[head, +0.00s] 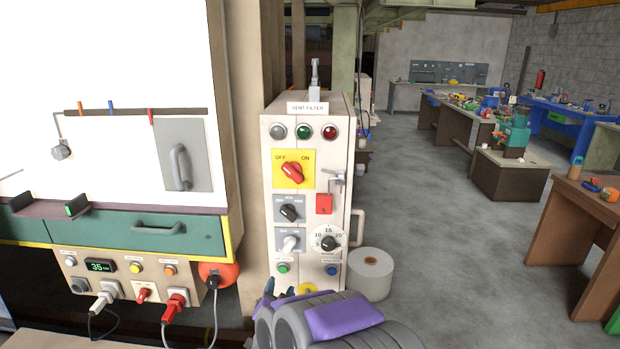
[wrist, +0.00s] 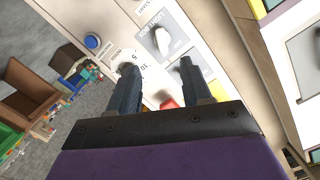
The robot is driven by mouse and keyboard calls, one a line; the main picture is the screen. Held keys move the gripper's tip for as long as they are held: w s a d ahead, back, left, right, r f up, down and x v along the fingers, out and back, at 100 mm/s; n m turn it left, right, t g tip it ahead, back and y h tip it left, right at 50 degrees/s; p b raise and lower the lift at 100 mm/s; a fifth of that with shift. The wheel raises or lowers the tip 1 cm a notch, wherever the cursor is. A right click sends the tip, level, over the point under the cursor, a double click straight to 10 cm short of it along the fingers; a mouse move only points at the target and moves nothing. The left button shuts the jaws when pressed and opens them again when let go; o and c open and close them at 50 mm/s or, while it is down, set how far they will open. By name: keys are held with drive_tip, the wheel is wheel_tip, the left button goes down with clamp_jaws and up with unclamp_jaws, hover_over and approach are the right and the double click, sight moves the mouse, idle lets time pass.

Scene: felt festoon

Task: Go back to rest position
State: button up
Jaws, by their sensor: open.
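My gripper (wrist: 158,82) is open and empty in the wrist view, its two dark fingers apart in front of the vent filter panel. A white switch knob (wrist: 165,40) shows beyond and between the fingertips. I cannot tell how far the fingers are from the panel. In the head view my grey and purple arm (head: 335,320) is at the bottom middle, below the vent filter cabinet (head: 304,106). The fingers are mostly hidden there. The cabinet carries a red rotary switch on yellow (head: 292,172), a timer dial (head: 328,243) and several lamps and knobs.
A white cabinet with a green drawer (head: 150,232) and plugged cables stands at left. A white roll (head: 369,274) sits on the floor right of the vent filter cabinet. Open grey floor (head: 430,230) lies to the right, with a brown bench (head: 570,235) at the far right.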

drive_tip(key=s+d+r+n+g, duration=0.1)
drive_tip(key=s+d+g, duration=0.5)
drive_tip(key=s, duration=0.9)
drive_tip(key=s+d+r+n+g, duration=0.2)
drive_tip(key=s+d+g, duration=0.4)
drive_tip(key=s, duration=0.9)
drive_tip(key=s+d+r+n+g, duration=0.2)
drive_tip(key=s+d+g, duration=0.4)
drive_tip(key=s+d, duration=0.5)
drive_tip(key=s+n, duration=0.1)
drive_tip(key=s, duration=0.3)
drive_tip(key=shift+d, duration=0.25)
